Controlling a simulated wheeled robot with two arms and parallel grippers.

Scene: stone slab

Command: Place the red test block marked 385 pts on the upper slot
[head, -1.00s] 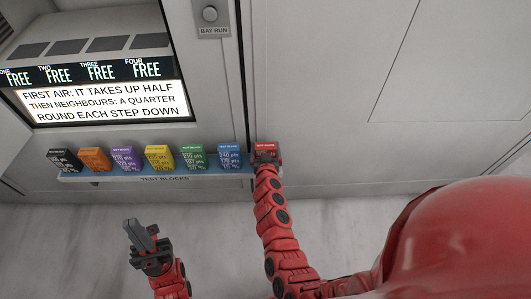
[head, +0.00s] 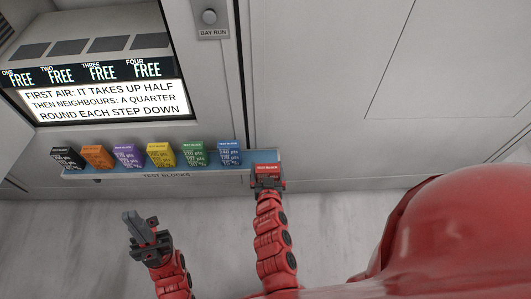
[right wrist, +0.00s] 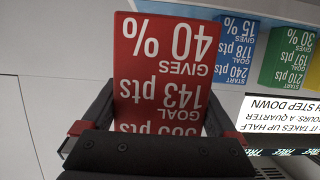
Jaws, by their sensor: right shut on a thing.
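The red test block (head: 267,168) is in my right gripper (head: 267,182), in front of the right end of the test-block shelf. In the right wrist view the block (right wrist: 165,65) sits between the jaws of my right gripper (right wrist: 150,125). Its print is upside down there: 40 %, 143 pts, and a points line partly hidden by the gripper. My left gripper (head: 143,225) is low in the head view, away from the shelf, with nothing seen in it; its jaw gap is unclear. A recessed bay shows four dark panels (head: 70,47) above signs reading FREE. No slot marked upper is readable.
The shelf (head: 215,168) holds black, orange, purple, yellow, green and blue blocks (head: 229,152). A lit sign (head: 108,100) stands above it. A BAY RUN knob (head: 209,17) is at the top. The wall panels to the right are bare.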

